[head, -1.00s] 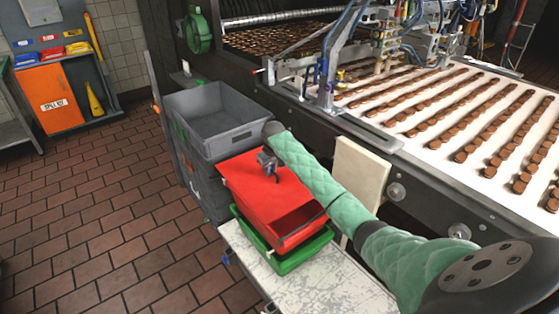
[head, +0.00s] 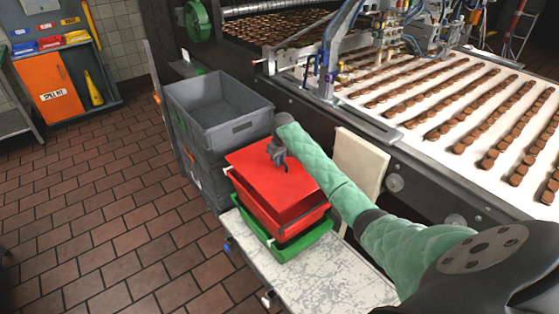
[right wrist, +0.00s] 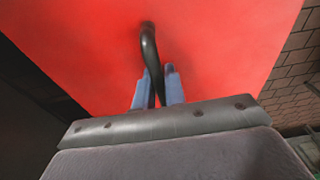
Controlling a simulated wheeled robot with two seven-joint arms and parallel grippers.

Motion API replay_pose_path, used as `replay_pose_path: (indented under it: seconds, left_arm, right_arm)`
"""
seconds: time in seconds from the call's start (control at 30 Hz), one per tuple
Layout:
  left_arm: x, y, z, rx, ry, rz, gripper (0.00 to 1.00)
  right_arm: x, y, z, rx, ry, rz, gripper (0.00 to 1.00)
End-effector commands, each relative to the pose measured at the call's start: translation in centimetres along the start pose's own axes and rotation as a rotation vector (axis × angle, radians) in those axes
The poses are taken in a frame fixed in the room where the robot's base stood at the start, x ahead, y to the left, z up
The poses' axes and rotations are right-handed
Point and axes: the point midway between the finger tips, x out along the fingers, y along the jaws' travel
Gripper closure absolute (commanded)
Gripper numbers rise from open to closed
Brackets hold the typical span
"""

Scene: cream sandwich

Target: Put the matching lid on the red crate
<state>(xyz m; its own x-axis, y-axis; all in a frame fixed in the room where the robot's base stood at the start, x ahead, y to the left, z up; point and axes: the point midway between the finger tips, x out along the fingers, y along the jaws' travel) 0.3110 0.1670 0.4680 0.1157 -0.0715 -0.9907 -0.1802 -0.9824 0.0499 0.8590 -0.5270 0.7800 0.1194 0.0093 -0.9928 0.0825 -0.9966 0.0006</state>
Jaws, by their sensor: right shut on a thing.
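The red crate (head: 270,221) sits on top of a green crate at the end of a pale worn table. A flat red lid (head: 290,191) lies over the red crate's top and covers its opening in the head view. I cannot tell whether its edges are fully seated. My right gripper (head: 277,157) is over the lid, shut on its dark handle. In the right wrist view, the blue fingertips (right wrist: 158,88) are on either side of the black handle (right wrist: 149,45), with the red lid (right wrist: 220,45) filling the background. My left gripper is not in view.
The green crate (head: 308,242) is under the red one. Stacked grey crates (head: 230,133) stand close behind, the top one open and empty. A cream panel (head: 358,163) and the conveyor (head: 470,120) with rows of biscuits are to the right. The near tabletop (head: 310,283) is clear.

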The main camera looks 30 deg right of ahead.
Motion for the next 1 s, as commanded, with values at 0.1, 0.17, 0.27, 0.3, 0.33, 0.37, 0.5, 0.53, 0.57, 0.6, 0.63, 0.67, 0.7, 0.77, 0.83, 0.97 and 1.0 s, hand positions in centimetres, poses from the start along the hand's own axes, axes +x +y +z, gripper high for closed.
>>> replay_pose_path:
  seconds: [0.1,0.17,0.27,0.3,0.33,0.37,0.5,0.53,0.57,0.6,0.63,0.67,0.7,0.77,0.83,0.97,1.0]
  left_arm:
    - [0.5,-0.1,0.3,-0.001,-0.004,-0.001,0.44]
    - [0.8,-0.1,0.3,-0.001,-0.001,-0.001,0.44]
    - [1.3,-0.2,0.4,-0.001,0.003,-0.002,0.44]
    - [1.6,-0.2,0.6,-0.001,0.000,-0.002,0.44]
    - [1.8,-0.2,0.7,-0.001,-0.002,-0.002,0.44]
    - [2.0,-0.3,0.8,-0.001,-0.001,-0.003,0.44]
    - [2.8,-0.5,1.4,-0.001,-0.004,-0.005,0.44]
    - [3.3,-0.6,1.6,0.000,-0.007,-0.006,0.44]
    - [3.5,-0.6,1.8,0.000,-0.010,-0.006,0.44]
    - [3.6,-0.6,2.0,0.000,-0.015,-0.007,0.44]
    - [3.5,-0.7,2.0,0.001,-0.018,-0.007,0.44]
    - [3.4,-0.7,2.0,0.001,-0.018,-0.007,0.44]
    - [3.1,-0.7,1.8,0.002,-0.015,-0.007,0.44]
    - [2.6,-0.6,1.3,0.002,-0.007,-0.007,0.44]
    - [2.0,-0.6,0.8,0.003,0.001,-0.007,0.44]
    - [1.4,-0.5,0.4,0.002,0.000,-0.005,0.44]
    - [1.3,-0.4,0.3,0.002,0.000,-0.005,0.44]
  right_arm:
    - [-0.1,0.0,0.0,0.000,0.001,0.000,1.00]
    - [-0.1,0.0,0.0,0.000,0.001,0.000,1.00]
    - [-0.1,0.0,0.0,0.000,0.001,0.000,1.00]
    - [-0.2,0.0,0.0,0.000,0.001,0.001,1.00]
    - [-0.1,0.0,0.0,0.000,0.001,0.001,1.00]
    - [-0.2,0.0,0.0,0.000,0.001,0.001,1.00]
    - [-0.2,0.0,0.1,0.000,0.001,0.001,1.00]
    - [0.2,0.0,0.1,0.000,0.000,0.001,1.00]
    - [0.5,0.0,0.2,0.000,0.000,0.000,1.00]
    - [0.7,0.0,0.2,0.000,0.000,0.000,1.00]
    - [0.9,0.0,0.2,0.000,0.000,0.000,1.00]
    - [1.1,0.0,0.2,0.000,0.000,0.000,1.00]
    - [1.3,0.0,0.2,0.000,0.000,0.000,1.00]
    - [1.7,0.0,0.3,0.000,0.000,0.000,1.00]
    - [2.1,0.0,0.3,0.000,0.000,0.000,1.00]
    - [3.0,0.0,0.5,0.000,0.000,0.000,1.00]
    - [3.2,0.0,0.5,0.000,0.000,0.000,1.00]
